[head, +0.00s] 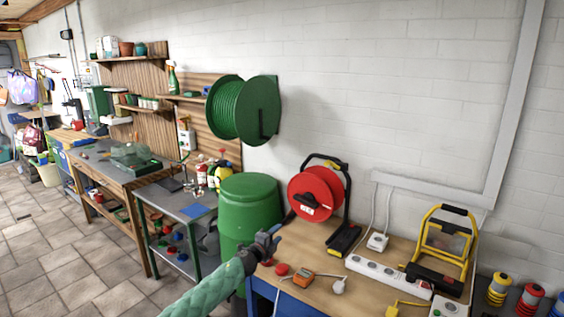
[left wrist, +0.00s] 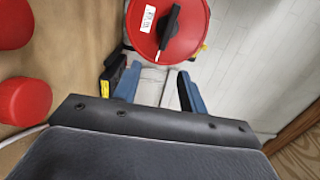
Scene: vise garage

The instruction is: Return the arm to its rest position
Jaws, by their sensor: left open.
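My left arm comes in from the bottom of the head view in a green sleeve. My left gripper (head: 272,234) is above the left edge of the wooden workbench (head: 314,255), in front of the green barrel. In the left wrist view the left gripper (left wrist: 155,85) has its two blue-tipped fingers spread apart with nothing between them. The red cable reel (head: 316,194) stands on the bench behind the gripper; it also shows beyond the fingers in the left wrist view (left wrist: 185,25). My right gripper is not in view.
A red knob (head: 281,269), an orange device (head: 298,281) and a white power strip (head: 387,273) lie on the bench. A yellow work-light stand (head: 447,243) is at the right. A green barrel (head: 247,207) stands left of the bench. Tiled floor (head: 60,250) is open at the left.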

